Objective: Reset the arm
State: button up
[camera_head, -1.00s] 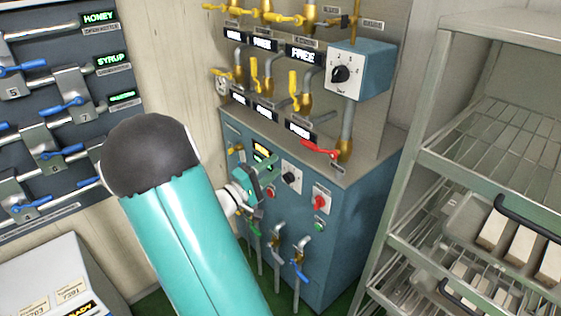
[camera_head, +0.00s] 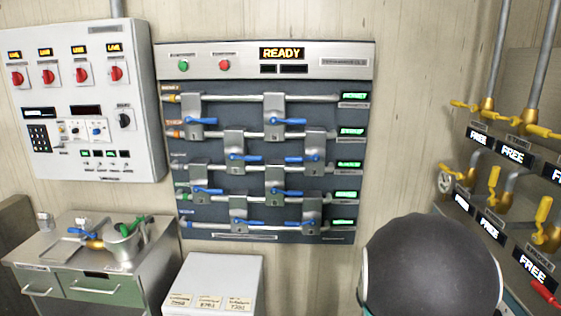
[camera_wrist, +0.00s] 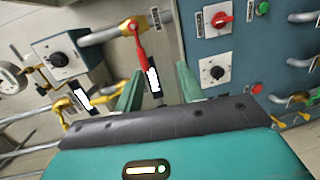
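My gripper (camera_wrist: 159,82) shows in the wrist view as two green fingers spread apart, with nothing held between them. Beyond the fingers is a red lever (camera_wrist: 143,45) on a brass valve, with a white label near it. The lever lines up with the gap, but I cannot tell how far off it is. The blue cabinet front (camera_wrist: 255,65) with knobs lies to the right of the fingers. In the head view only the dark rounded joint of my arm shows at the lower right; my gripper is out of that view.
In the head view, a valve panel (camera_head: 350,70) with blue levers and a lit READY sign hangs on the wall. A white control box (camera_head: 85,165) is at left. A metal cart (camera_head: 30,280) holds a pot (camera_head: 123,244). Yellow-handled valves (camera_head: 495,180) stand at right, near my arm.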

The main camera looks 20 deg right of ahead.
jog(key=w+a+r+n+t+y, duration=0.1)
jog(key=a+t+y, duration=0.3)
jog(key=a, duration=0.8)
jog(key=w+a+r+n+t+y, duration=0.1)
jog(key=a+r+n+t+y, duration=0.2)
jog(key=a, duration=1)
jog(key=w+a+r+n+t+y, duration=0.1)
jog(key=a+t+y, duration=0.5)
jog(key=a, duration=0.7)
jog(key=shift+w+a+r+n+t+y, duration=0.25)
jog(key=shift+w+r+n+t+y, duration=0.15)
jog(key=shift+r+n+y, duration=0.15)
jog(key=shift+s+d, duration=0.1)
jog(key=shift+d, duration=0.1)
